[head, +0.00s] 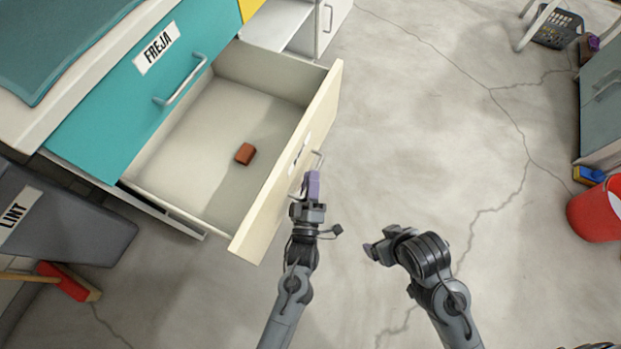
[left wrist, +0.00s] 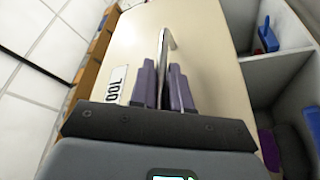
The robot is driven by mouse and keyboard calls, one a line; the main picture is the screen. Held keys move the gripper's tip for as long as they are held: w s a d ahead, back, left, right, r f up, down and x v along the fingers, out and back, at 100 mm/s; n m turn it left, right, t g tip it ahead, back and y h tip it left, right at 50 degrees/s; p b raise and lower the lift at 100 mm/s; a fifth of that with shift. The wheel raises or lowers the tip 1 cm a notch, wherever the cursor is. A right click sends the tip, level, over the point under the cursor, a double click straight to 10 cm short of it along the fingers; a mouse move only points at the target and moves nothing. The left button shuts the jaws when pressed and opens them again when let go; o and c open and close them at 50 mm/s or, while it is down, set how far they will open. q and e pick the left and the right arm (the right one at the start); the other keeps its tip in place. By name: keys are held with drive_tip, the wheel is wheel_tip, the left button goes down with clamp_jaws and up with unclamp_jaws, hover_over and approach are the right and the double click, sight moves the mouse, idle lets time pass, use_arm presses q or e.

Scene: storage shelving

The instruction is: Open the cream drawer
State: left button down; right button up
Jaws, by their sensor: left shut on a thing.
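The cream drawer (head: 262,218) is pulled well out from the cabinet, below a teal drawer. Its inside shows, with a small reddish-brown block (head: 245,153) on its floor. The drawer's front fills the middle of the left wrist view (left wrist: 205,50), with a label (left wrist: 117,85) partly in sight. My left gripper (head: 312,182) is at the outer side of that front, its purple fingers shut on the metal handle (left wrist: 164,48). My right gripper (head: 371,251) is to the right, away from the drawer over the floor; its jaws are too small to judge.
The teal drawer (head: 120,105) marked FREJA is shut above. A grey bin (head: 75,225) marked LINT and a red brush (head: 65,283) are at the left. A red bucket (head: 597,210) is far right. The concrete floor between is clear.

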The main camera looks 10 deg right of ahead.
use_arm(q)
drive_tip(key=c, duration=1.4)
unclamp_jaws()
drive_tip(key=shift+c, duration=0.2)
drive_tip(key=shift+s+a+f+p, duration=0.15)
drive_tip(key=shift+s+a+p, duration=0.15)
drive_tip(key=shift+s, duration=0.3)
drive_tip(key=p+v, duration=0.2)
drive_tip(key=v, duration=0.7)
drive_tip(key=shift+s, duration=0.25)
drive_tip(key=shift+f, duration=0.1)
drive_tip(key=shift+d, duration=0.1)
